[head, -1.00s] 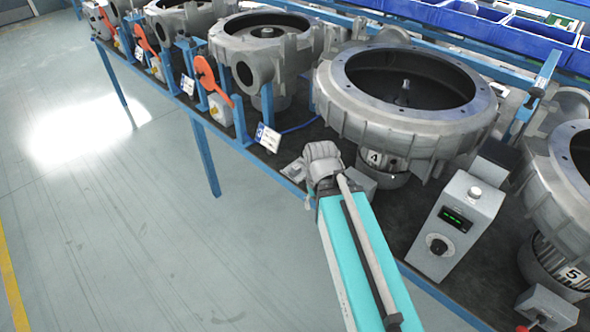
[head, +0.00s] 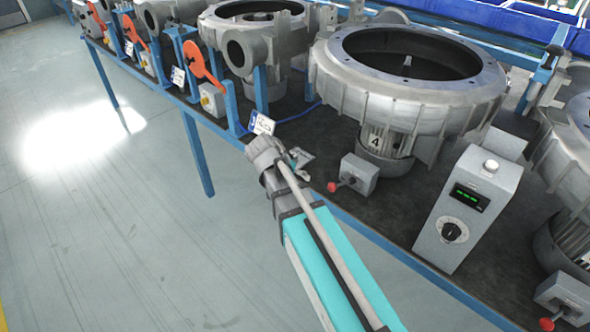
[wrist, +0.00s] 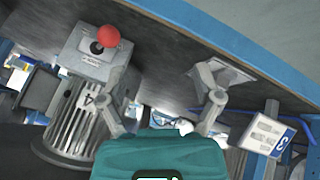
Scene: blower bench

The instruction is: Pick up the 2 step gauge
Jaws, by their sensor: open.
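Blower 4 (head: 415,85) stands behind, with a red-knobbed switch box (head: 358,175) before it. A grey control box (head: 468,205) with a green display stands to the right. A label card (head: 262,124) is behind my gripper. Orange levers (head: 200,65) stand left. The front floor (head: 100,230) is clear.

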